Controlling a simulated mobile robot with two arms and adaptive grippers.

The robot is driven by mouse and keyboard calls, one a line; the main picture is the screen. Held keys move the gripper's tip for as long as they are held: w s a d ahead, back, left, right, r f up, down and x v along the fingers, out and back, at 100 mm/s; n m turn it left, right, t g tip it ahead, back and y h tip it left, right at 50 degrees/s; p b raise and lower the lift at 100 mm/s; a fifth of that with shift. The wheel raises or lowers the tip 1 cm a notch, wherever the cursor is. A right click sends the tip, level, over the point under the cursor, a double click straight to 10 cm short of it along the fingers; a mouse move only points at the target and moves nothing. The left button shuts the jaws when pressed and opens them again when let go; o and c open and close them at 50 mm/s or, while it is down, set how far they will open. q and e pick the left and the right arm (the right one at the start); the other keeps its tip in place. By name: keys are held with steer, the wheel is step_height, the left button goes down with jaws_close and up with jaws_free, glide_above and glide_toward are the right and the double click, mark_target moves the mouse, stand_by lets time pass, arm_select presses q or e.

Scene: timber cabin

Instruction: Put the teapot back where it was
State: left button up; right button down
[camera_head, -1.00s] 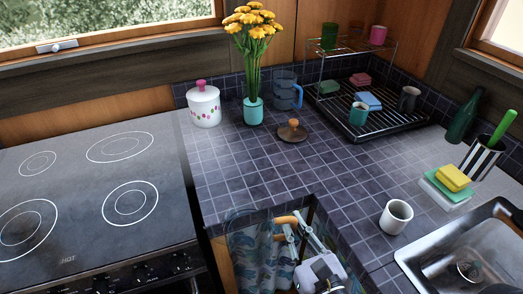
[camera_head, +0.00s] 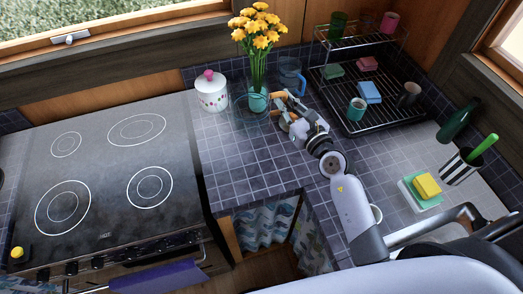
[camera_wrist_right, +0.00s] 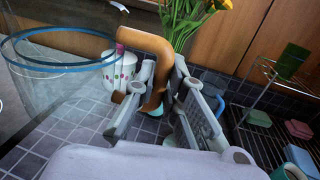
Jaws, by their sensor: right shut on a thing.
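The teapot is clear glass with a blue rim and a tan curved handle (camera_wrist_right: 152,52). Its glass body (camera_wrist_right: 55,105) fills the left of the right wrist view. My right gripper (camera_wrist_right: 160,90) is shut on the handle. In the head view my right gripper (camera_head: 286,112) is over the tiled counter, beside the flower vase, with the tan handle (camera_head: 283,123) between its fingers. The glass barely shows there, so I cannot tell whether the teapot touches the counter. The brown-knobbed lid cannot be made out behind the gripper. My left gripper is not in view.
A white jar (camera_head: 211,96) stands left of the turquoise vase (camera_head: 257,100); a blue jug (camera_head: 291,76) is behind. The black dish rack (camera_head: 375,118) is to the right. The stove (camera_head: 105,180) is left. The front counter (camera_head: 245,185) is clear.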

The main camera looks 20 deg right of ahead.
step_height(320, 180, down, 16)
steer(key=b, duration=0.5)
steer(key=shift+r, duration=0.25)
steer(key=shift+f, duration=1.85)
steer(key=shift+s, duration=0.1)
steer(key=shift+f+b, duration=0.1)
steer(key=shift+b, duration=0.2)
steer(key=c, duration=1.7)
jaws_free()
steer(key=shift+o, duration=0.2)
